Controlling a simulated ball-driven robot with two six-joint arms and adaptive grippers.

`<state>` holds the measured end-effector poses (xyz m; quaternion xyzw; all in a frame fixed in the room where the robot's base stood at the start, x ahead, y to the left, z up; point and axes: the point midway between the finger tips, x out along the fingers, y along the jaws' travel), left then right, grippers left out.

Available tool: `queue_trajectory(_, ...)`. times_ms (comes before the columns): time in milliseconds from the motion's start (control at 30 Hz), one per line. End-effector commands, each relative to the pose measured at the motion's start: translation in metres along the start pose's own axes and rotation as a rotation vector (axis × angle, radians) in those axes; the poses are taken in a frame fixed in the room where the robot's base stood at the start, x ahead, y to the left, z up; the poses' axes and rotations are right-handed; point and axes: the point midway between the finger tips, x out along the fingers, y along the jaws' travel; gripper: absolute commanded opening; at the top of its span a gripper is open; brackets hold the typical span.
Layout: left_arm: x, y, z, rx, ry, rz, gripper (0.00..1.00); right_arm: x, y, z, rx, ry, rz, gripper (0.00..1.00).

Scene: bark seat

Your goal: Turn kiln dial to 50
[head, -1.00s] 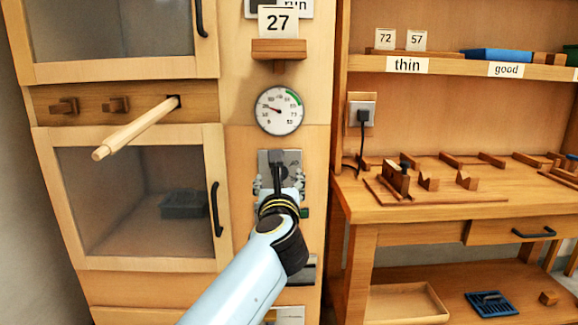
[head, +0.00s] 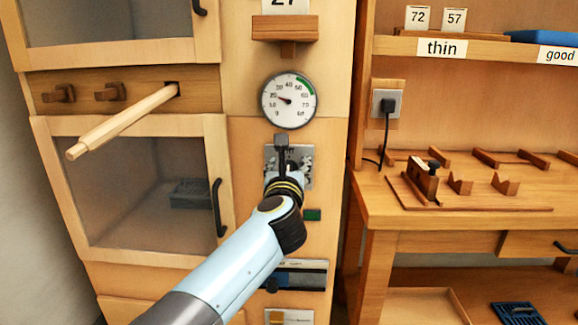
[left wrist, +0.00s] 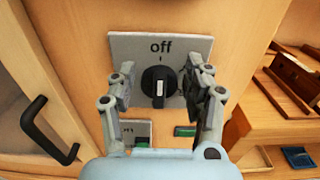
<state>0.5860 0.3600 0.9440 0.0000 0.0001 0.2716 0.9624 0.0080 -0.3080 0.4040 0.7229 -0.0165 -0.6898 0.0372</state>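The kiln dial is a black knob (left wrist: 159,88) with a white pointer mark, on a grey plate (left wrist: 118,45) marked "off". My left gripper (left wrist: 162,80) is open, one finger on each side of the knob, with visible gaps. In the head view my left gripper (head: 286,172) is in front of the plate and hides the knob. Above it is a round white gauge (head: 288,100) with a green arc at upper right. Its needle points up-left, near 20. My right gripper is in neither view.
A wooden rod (head: 125,120) juts out from the cabinet at left, above a glass door with a black handle (head: 217,207). A workbench (head: 400,215) with wooden parts stands at right.

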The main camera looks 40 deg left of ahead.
Motion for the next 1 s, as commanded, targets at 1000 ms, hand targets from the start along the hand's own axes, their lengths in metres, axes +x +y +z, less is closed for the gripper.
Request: queue_trajectory(1000,0.000,-0.006,0.003,0.309,0.001,0.002,0.07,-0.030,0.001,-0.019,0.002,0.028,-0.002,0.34)
